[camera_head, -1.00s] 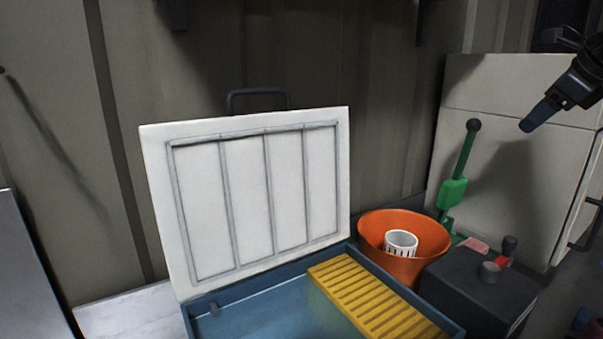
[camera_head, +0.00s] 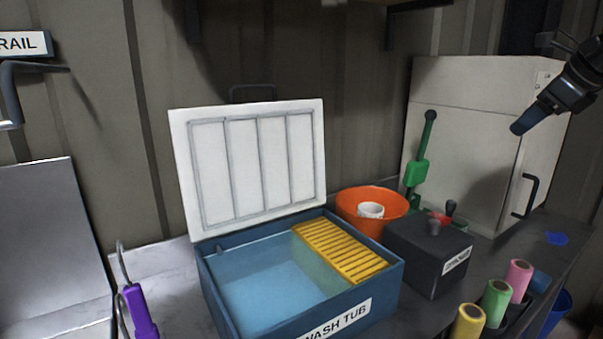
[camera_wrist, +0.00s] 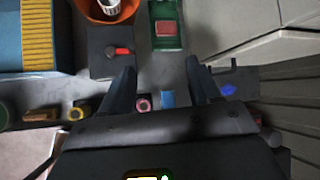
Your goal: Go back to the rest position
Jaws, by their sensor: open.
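My gripper (camera_head: 516,128) is at the upper right of the head view, raised in front of the white cabinet. In the wrist view its two fingers (camera_wrist: 158,92) stand wide apart with nothing between them. The gripper is open and empty, above the counter. In the head view the finger nearer the camera hides the other.
An open blue wash tub (camera_head: 386,291) with a yellow rack (camera_head: 340,250) stands on the counter, its white lid (camera_head: 250,165) upright. An orange bucket (camera_head: 392,201), a dark box (camera_head: 420,270), a green lever tool (camera_head: 417,172), coloured rolls (camera_head: 497,296) and a white cabinet (camera_head: 465,120) are to the right.

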